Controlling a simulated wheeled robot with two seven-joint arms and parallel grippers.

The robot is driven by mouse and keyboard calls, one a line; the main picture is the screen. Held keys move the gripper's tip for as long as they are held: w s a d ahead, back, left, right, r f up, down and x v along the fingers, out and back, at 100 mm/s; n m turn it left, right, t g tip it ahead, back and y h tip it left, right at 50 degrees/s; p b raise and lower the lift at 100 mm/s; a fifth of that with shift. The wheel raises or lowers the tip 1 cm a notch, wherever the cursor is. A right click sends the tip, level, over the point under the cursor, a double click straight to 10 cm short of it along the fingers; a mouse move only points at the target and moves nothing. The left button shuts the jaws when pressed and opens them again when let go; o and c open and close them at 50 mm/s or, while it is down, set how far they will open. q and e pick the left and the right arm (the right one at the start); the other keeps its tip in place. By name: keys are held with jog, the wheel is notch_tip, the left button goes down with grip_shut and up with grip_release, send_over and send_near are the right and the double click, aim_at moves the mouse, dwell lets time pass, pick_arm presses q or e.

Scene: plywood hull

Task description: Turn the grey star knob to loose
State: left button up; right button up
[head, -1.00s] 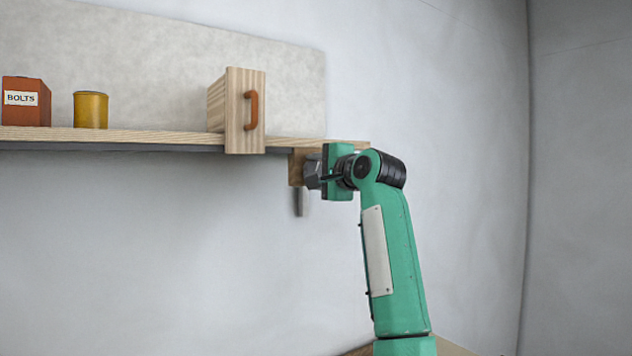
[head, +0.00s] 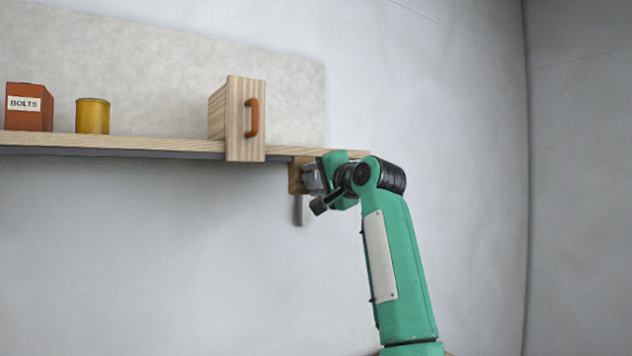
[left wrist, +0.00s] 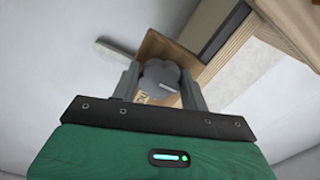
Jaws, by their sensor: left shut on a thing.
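The grey star knob (left wrist: 158,73) shows in the left wrist view, with rounded lobes and a small pale mark on its face. It sits on a wooden block (left wrist: 176,47) under the shelf. My left gripper (left wrist: 160,88) has one finger on either side of the knob and is shut on it. In the head view my left gripper (head: 313,179) is tilted against the wooden block (head: 296,175), and the knob is mostly hidden by the fingers. A label on the block is partly covered by the fingers and too small to read. My right gripper is not in view.
The wooden shelf (head: 150,146) runs above the block. A grey strip (head: 298,212) hangs below the block. The wall below is clear.

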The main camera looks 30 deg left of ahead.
pick_arm(q)
jog(key=o, duration=0.6)
jog(key=shift+a, duration=0.1)
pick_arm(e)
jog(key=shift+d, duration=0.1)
pick_arm(q)
jog(key=b+v, duration=0.4)
jog(key=v, duration=0.9)
jog(key=shift+d+b, duration=0.35)
jog(key=shift+d, duration=0.05)
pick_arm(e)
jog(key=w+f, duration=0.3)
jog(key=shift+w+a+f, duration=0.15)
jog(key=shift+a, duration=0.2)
pick_arm(q)
jog(key=shift+s+f, duration=0.15)
